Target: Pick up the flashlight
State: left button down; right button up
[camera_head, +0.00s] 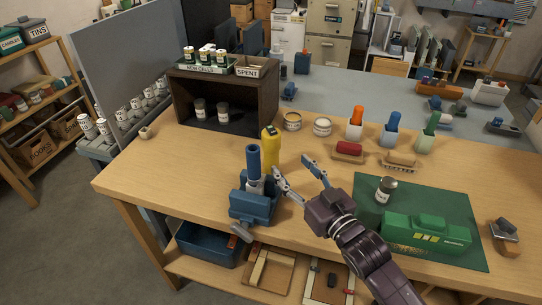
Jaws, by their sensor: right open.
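A yellow upright cylinder with a dark top (271,147), which looks like the flashlight, stands on the wooden workbench (215,160) just behind a blue vise (252,204). A blue tube (253,160) stands upright in the vise; I cannot tell whether it is also a flashlight. My right gripper (291,165) is open and empty. Its fingers point toward the back of the bench, just right of the yellow cylinder and the vise, with a visible gap to the cylinder. The cylinder's lower left part is partly hidden by the vise and tube. My left gripper is not in view.
A dark shelf box (225,98) with labelled cell trays stands at the back left. A green case (427,231) and a can (386,189) sit on a green mat (455,208). The bench's left part is clear.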

aim_at(276, 148)
jog(key=x, duration=0.4)
jog(key=p+x, duration=0.1)
jog(key=x, duration=0.1)
jog(key=shift+a+r, duration=0.25)
jog(key=shift+r, duration=0.1)
jog(key=shift+w+a, duration=0.1)
jog(key=shift+w, duration=0.3)
jog(key=x, duration=0.1)
jog(key=p+x, duration=0.1)
jog(key=x, duration=0.2)
jog(key=shift+w+f, duration=0.1)
jog(key=shift+f, duration=0.15)
jog(key=shift+w+a+f, duration=0.1)
jog(key=shift+w, duration=0.2)
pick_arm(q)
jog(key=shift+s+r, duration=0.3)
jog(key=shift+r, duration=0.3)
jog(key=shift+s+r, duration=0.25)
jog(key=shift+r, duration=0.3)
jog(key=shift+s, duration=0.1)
pick_arm(e)
jog(key=shift+c, duration=0.7)
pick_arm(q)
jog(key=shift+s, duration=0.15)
pick_arm(e)
grip_shut()
